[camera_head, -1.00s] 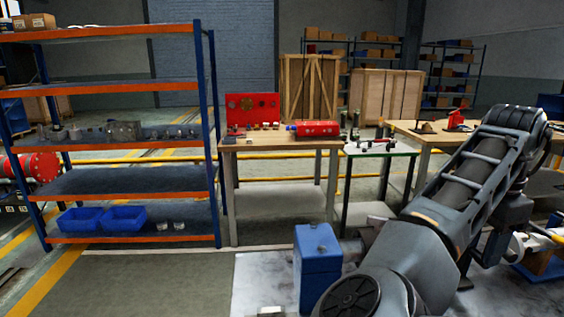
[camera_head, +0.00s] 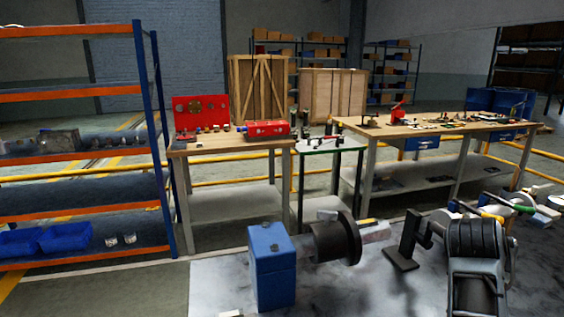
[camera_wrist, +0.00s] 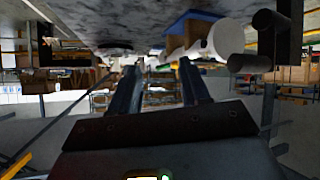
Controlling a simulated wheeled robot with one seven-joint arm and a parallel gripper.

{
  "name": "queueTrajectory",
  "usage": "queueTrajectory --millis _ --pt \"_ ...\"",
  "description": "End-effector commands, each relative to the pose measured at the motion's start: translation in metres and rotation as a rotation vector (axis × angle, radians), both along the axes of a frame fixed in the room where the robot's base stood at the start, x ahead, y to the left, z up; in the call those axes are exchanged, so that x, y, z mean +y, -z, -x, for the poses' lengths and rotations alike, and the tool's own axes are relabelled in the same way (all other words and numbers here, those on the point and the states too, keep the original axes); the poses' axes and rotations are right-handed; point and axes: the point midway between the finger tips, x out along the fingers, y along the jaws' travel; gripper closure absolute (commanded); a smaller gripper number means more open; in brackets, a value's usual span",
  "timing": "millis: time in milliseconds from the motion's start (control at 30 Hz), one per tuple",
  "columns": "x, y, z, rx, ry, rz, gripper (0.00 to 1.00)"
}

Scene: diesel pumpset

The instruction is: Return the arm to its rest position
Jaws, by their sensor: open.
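My arm (camera_head: 475,250) shows at the lower right of the head view, folded low, with its dark joint near the floor-level equipment. My gripper (camera_wrist: 158,68) shows in the wrist view, with two dark fingers apart and nothing between them. The wrist picture looks upside down, with the grey floor surface along its top. The gripper's fingertips do not show clearly in the head view.
A blue box (camera_head: 272,268) and a dark round flange (camera_head: 337,240) stand on the pale platform left of my arm. A wooden workbench (camera_head: 225,143) holds red parts. A long bench (camera_head: 430,130) stands behind. An orange-and-blue shelf (camera_head: 75,205) is at left.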

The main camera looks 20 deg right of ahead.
Motion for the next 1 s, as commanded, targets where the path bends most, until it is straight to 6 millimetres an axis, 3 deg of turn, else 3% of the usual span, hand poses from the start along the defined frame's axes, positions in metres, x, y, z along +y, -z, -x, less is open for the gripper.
queueTrajectory --millis 167,367,667,1000 --pt "0.004 0.017 0.018 0.033 -0.191 0.176 0.54" --pt "0.032 0.040 0.039 0.052 -0.425 0.312 0.54" --pt "0.103 0.080 0.096 0.042 -0.773 0.393 0.54" --pt "0.206 0.104 0.196 -0.063 -1.079 0.319 0.54"
